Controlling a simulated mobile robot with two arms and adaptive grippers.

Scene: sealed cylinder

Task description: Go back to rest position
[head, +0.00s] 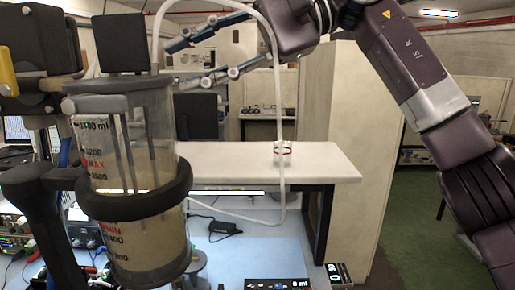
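My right arm comes in from the upper right. My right gripper (178,64) is open and empty, its two fingers pointing left, just right of the black block (120,43) on top of the cylinder. The clear graduated cylinder (140,235) stands upright at the left, encircled by a black ring (135,204). It has black and red markings and murky brownish contents. A white hose (280,150) rises beside the block, arches near my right gripper and hangs down to the table. I cannot tell whether the gripper touches the hose. My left gripper is not in view.
A black stand (45,215) is at the left, with instruments and cables behind it. A pale bench (325,165) carries a small glass jar with a red band (283,150). A black adapter (212,229) lies on the light-blue surface (255,250). Green floor (415,210) is open at right.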

